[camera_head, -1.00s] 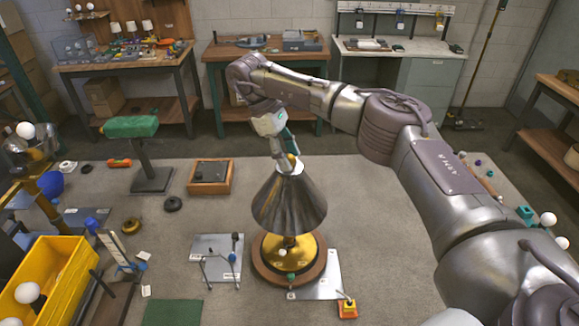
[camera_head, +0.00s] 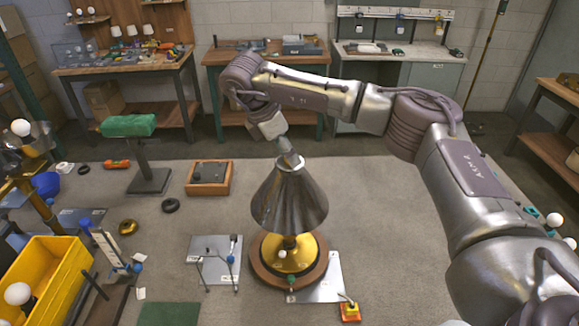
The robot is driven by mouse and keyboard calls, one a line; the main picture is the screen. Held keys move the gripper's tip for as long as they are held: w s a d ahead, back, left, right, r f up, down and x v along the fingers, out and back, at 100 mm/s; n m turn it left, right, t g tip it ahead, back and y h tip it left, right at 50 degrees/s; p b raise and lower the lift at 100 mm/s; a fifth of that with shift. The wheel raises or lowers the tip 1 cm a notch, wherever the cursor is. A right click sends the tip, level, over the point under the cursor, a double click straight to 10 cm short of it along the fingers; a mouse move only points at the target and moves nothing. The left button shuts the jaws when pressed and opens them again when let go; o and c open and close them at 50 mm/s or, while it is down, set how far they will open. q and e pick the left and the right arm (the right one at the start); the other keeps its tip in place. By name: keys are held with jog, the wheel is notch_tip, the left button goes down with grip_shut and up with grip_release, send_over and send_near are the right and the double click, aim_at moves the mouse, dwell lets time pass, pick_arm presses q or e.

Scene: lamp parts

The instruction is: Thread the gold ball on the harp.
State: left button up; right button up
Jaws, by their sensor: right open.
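The lamp stands on the grey table with a dark metal cone shade (camera_head: 289,200) over a brass base (camera_head: 289,256) on a round wooden plinth (camera_head: 256,279). My right gripper (camera_head: 289,157) is open and points down at the top of the shade, close above or around its tip. The gold ball cannot be made out; the gripper covers the shade's tip. The harp is hidden by the shade and gripper. My left gripper is not in view.
A metal plate with small rods (camera_head: 216,262) lies left of the lamp. A wooden tray (camera_head: 210,178) and a green-topped stand (camera_head: 150,180) are behind left. A yellow bin (camera_head: 70,300) is at front left. An orange-yellow block (camera_head: 350,312) lies front right.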

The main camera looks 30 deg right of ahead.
jog(key=shift+s+f+n+t+b, duration=0.1)
jog(key=shift+n+t+b, duration=0.8)
jog(key=shift+n+b, duration=1)
jog(key=shift+n, duration=0.7)
jog(key=shift+s, duration=0.1)
grip_shut()
jog(key=shift+m+b, duration=0.7)
jog(key=shift+m, duration=0.3)
jog(key=shift+r+m+g+p, duration=0.3)
jog(key=shift+m+g+p, duration=0.2)
jog(key=shift+m, duration=0.1)
jog(key=shift+w+m+g+p, duration=0.2)
jog(key=shift+m+g+p, duration=0.4)
jog(key=shift+m+p, duration=0.7)
jog(key=shift+f+m, duration=0.2)
jog(key=shift+m, duration=0.3)
